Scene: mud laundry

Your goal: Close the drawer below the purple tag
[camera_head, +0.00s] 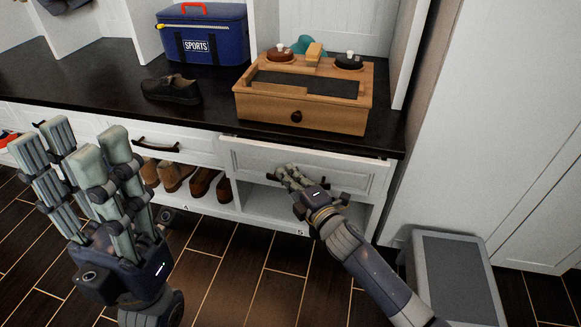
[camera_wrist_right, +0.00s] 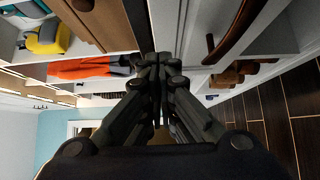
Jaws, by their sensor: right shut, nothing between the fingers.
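A white drawer (camera_head: 345,172) with a dark handle (camera_head: 312,182) sits under the right end of the dark bench top. Its front stands slightly forward, with its top edge showing. My right gripper (camera_head: 285,172) is shut and empty at the front of this drawer, covering part of the handle; contact is hard to judge. In the right wrist view its fingers (camera_wrist_right: 157,75) are together. My left gripper (camera_head: 85,145) is raised in the left foreground, fingers spread apart and empty. A second white drawer (camera_head: 190,150) with a dark handle is to the left. I see no purple tag.
On the bench top (camera_head: 85,85) stand a wooden box (camera_head: 300,112), a dark shoe (camera_head: 172,90) and a blue sports bag (camera_head: 215,42). Brown shoes (camera_head: 178,178) fill the left cubby below. A grey step stool (camera_head: 455,275) stands at the right. Wooden floor lies in front.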

